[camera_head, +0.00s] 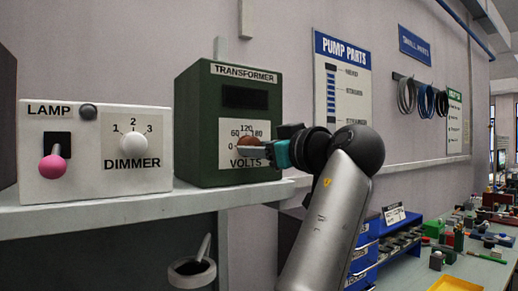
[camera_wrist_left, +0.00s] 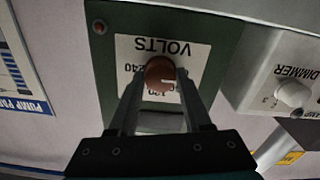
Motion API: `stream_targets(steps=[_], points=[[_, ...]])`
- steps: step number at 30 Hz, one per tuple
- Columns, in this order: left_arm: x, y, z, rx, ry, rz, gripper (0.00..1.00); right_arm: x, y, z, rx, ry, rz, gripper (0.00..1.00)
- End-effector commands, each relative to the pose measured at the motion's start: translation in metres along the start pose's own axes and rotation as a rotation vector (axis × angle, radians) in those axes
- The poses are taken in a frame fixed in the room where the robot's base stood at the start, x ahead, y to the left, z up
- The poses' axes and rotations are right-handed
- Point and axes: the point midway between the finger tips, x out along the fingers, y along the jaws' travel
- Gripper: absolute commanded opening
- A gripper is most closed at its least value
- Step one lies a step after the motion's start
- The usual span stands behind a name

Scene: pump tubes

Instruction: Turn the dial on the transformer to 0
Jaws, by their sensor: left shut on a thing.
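The transformer (camera_head: 200,125) is a dark green box on the shelf, with a dark display window and a white VOLTS plate. Its dial (camera_head: 246,141) is a round orange-brown knob; the plate's scale shows 0, 60, 120 and 180. My left gripper (camera_head: 262,149) is shut on the dial from the front right. The left wrist view shows the dial (camera_wrist_left: 160,72) between the two fingers, with the plate upside down and 240 readable beside it. I cannot tell which number the dial points to. My right gripper is not in view.
A white lamp box (camera_head: 95,186) with a pink-knobbed lever (camera_head: 53,166) and a white dimmer knob (camera_head: 133,143) stands left of the transformer on the shelf (camera_head: 110,216). A grey cup (camera_head: 192,270) is below. Blue bins (camera_head: 362,262) and a cluttered bench lie at the right.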

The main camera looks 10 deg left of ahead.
Motion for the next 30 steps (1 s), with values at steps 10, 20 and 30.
stream_targets(steps=[10,20,30], points=[[0.0,0.0,0.001,-0.002,-0.004,0.0,0.62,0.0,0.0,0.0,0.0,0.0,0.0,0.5],[0.0,0.0,0.0,-0.001,-0.001,0.0,0.79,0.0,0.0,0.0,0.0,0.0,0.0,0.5],[-0.029,0.0,0.0,-0.001,0.002,0.003,0.79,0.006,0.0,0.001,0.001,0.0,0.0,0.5]])
